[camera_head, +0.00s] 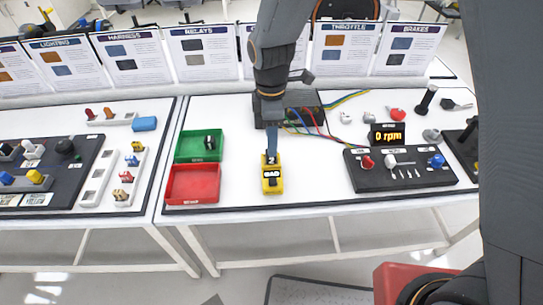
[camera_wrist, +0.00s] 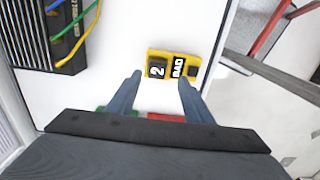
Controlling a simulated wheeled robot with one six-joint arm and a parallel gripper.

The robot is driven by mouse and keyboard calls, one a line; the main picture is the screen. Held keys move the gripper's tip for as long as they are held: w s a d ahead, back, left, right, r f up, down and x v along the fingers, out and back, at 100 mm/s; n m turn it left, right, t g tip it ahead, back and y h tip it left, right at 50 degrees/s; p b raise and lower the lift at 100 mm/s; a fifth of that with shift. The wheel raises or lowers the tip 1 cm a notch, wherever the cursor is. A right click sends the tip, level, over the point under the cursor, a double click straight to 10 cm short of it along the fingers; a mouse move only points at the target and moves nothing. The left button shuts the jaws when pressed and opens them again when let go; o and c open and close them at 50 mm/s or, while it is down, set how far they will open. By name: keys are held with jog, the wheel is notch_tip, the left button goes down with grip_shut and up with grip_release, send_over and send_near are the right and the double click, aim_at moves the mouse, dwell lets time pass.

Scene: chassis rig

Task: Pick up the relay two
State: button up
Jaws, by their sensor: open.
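Relay two (camera_wrist: 157,68) is a small black block marked with a white 2. In the head view, relay two (camera_head: 271,160) is at the far end of the yellow holder (camera_head: 278,187), near the table's front edge. My gripper (camera_wrist: 160,80) is open, with nothing seen between its fingers.
A green bin (camera_head: 187,151) with a small dark part in it and a red bin (camera_head: 193,186) stand left of the holder. A dark box with coloured wires (camera_head: 312,101) is behind. A black control panel (camera_head: 400,178) stands to the right. White table between is clear.

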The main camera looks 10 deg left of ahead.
jog(key=shift+w+a+f+p, duration=0.15)
jog(key=shift+f+p, duration=0.4)
jog(key=shift+f, duration=0.8)
jog(key=shift+w+d+f+p, duration=0.1)
jog(key=shift+f+p, duration=0.4)
jog(key=shift+f, duration=0.8)
jog(key=shift+c, duration=0.2)
grip_shut()
jog(key=shift+r, duration=0.1)
